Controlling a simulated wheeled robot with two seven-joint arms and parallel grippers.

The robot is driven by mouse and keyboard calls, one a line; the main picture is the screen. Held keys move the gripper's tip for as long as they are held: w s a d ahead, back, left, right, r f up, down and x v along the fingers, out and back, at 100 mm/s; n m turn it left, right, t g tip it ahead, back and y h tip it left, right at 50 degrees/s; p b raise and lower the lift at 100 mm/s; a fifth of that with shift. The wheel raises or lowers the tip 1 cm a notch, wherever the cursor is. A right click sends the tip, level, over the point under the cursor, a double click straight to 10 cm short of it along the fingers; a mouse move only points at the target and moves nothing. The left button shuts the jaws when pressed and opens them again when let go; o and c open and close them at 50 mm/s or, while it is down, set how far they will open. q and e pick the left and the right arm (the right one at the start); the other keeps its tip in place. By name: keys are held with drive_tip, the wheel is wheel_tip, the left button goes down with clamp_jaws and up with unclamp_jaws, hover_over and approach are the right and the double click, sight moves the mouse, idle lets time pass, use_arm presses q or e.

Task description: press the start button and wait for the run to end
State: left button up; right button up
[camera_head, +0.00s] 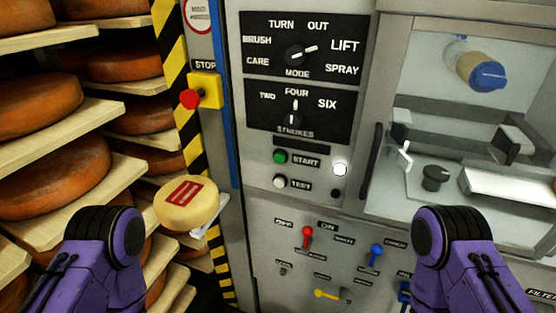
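The green start button (280,157) sits on the grey panel (258,205), left of the START label. A white test button (279,182) is just below it. A round lamp (340,169) to the right glows white. The mode knob (299,54) has its pointer turned right, roughly toward LIFT. The strokes knob (294,117) points up at FOUR. My two purple arms come in at the lower left and lower right, both apart from the start button. I see no gripper fingers on either arm.
A red stop button (190,98) on a yellow box is at the left. Shelves of orange cheese wheels (58,178) fill the left side. A pale labelled cheese (187,205) is near my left arm. Below are red (307,236) and blue (376,250) switches. A windowed chamber (470,130) is right.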

clamp_jaws()
idle(1.3)
